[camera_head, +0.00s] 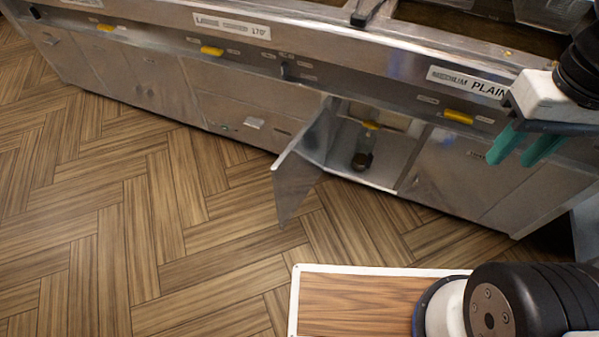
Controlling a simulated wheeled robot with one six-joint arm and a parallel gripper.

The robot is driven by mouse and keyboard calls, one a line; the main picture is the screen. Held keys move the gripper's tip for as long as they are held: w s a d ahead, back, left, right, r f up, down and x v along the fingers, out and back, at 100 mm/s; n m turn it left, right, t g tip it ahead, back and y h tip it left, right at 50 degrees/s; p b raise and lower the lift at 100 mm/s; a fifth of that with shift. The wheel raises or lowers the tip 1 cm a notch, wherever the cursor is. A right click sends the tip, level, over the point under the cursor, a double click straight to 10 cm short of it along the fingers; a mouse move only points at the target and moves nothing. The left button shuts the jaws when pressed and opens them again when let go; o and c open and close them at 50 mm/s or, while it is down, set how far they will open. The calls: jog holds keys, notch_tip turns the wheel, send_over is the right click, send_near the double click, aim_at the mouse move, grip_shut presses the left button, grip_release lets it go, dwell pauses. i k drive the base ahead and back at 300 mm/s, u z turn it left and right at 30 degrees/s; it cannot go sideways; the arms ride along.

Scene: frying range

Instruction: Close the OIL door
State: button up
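One metal cabinet door (300,172) on the fryer range stands open, swung out over the floor from the left side of its opening. The compartment behind it (385,160) is exposed, with a yellow-handled valve or pipe fitting (366,146) inside. I cannot read an OIL label on the door. My gripper (522,150) is at the upper right, in front of the range near the MEDIUM PLAIN label. Its two teal fingers are apart with nothing between them. It is well to the right of the open door and not touching it.
The range front (150,85) runs across the top with closed doors, yellow handles (211,50) and labels. A wood-topped board with a white rim (293,300) is at the bottom. The herringbone floor (150,220) left of the open door is clear.

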aim_at(295, 173)
jog(key=u, duration=0.8)
jog(key=k, duration=1.1)
jog(key=u, duration=1.35)
jog(key=i, duration=1.85)
jog(key=z, duration=1)
jog(key=i, duration=0.8)
jog(key=z, duration=1.35)
jog(key=i, duration=0.5)
jog(key=z, duration=0.5)
jog(key=k, duration=0.65)
jog(key=u, duration=0.05)
